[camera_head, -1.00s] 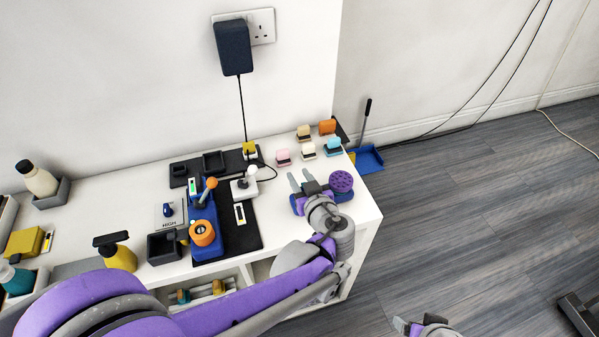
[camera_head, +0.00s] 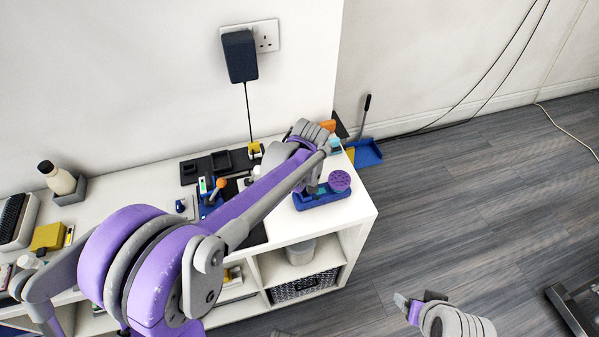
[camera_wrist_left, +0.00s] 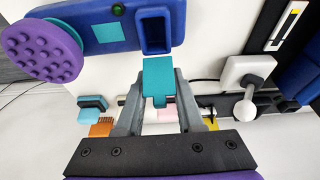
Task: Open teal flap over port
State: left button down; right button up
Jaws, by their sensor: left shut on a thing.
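The blue grooming unit (camera_wrist_left: 115,30) has a round purple studded pad (camera_wrist_left: 42,45), a teal square and a rectangular port (camera_wrist_left: 155,32) in its end. The port's mouth is uncovered in the left wrist view. The teal flap (camera_wrist_left: 158,72) lies at the port's edge, swung outward from the mouth. My left gripper (camera_wrist_left: 160,88) is shut on the flap, its two fingers on either side. In the head view the blue unit (camera_head: 320,198) sits near the table's right end; my left arm hides the left fingertips and the flap there. My right gripper (camera_head: 405,302) is over the floor, its jaws unclear.
A white joystick box (camera_wrist_left: 245,75) stands beside the unit on the table. Small coloured blocks, including an orange brush (camera_wrist_left: 102,127), lie close to my left fingers. A blue dustpan (camera_head: 367,152) is beyond the table's right end. The floor at right is mostly clear.

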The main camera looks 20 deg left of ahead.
pick_arm(q)
jog(key=shift+w+a+f+g+h, duration=0.15)
jog(key=shift+f+g+h, duration=0.25)
jog(key=shift+g+h, duration=0.55)
jog(key=shift+f+g+h, duration=0.35)
jog(key=shift+g+h, duration=0.2)
jog(key=shift+g, duration=0.6)
jog(key=c, duration=0.9)
grip_release()
jog(key=r, duration=0.3)
jog(key=w+r, duration=0.1)
jog(key=r, duration=0.3)
jog(key=a+r, duration=0.1)
jog(key=r, duration=0.2)
jog(key=shift+w+r, duration=0.15)
jog(key=shift+r, duration=0.15)
